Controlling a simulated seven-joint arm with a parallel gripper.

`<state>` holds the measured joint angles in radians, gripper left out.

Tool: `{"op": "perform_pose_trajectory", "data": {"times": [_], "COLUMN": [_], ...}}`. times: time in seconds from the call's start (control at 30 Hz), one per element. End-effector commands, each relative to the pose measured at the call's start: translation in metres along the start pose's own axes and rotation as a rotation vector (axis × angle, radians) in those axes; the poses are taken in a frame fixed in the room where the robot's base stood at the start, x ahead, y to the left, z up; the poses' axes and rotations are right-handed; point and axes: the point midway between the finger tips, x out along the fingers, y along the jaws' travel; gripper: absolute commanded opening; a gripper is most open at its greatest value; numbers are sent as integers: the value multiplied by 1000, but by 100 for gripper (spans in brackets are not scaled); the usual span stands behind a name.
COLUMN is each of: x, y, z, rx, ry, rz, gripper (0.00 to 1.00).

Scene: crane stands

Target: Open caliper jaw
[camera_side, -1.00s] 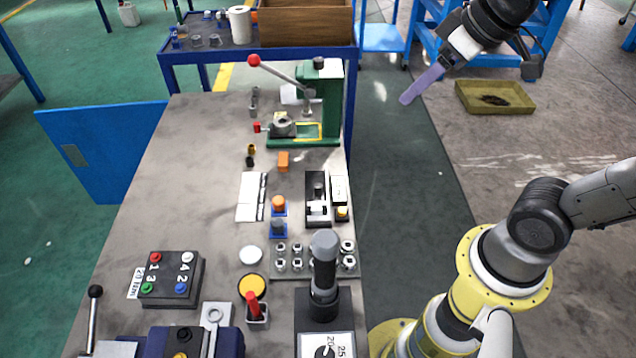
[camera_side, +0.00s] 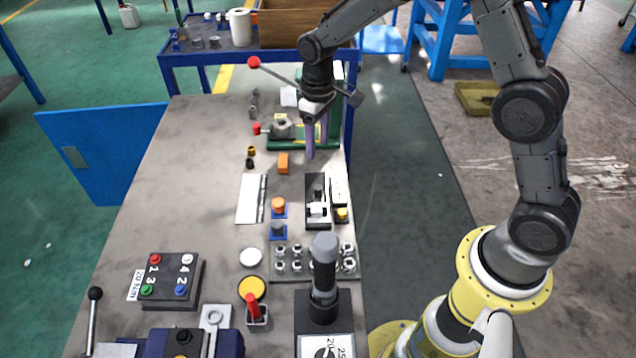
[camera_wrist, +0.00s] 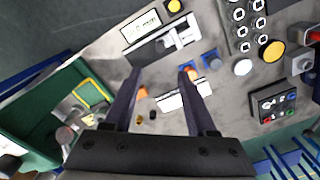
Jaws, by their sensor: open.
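A black fixture with a silver sliding piece, which looks like the caliper (camera_side: 317,209), lies on the right part of the bench. In the wrist view the caliper (camera_wrist: 160,47) is at the upper middle, beyond my fingertips. I cannot make out how far its jaw is apart. My gripper (camera_side: 316,148) is open and empty, with its purple fingers pointing down, in front of the green press and behind the caliper in the side view. In the wrist view my gripper (camera_wrist: 159,73) shows two spread fingers with nothing between them.
The green press (camera_side: 300,142) stands close to my gripper, with its red-knobbed lever (camera_side: 254,63) to the left. An orange block (camera_side: 283,162), a white plate (camera_side: 251,198) and orange and grey knobs are near the caliper. The left middle of the bench is clear.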

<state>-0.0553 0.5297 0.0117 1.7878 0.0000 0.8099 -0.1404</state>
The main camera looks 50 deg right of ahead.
Motion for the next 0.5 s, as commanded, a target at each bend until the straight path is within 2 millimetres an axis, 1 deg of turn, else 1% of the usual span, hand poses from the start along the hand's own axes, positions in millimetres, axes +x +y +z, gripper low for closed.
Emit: {"op": "perform_pose_trajectory", "data": {"times": [0.17,0.27,0.5], "x": [18,35,83], "y": [-1,-1,-1], "z": [1,2,3], "rx": [-1,-1,-1], "ry": [-7,-10,-10], "rz": [-1,-1,-1], "gripper": [57,57,57]}}
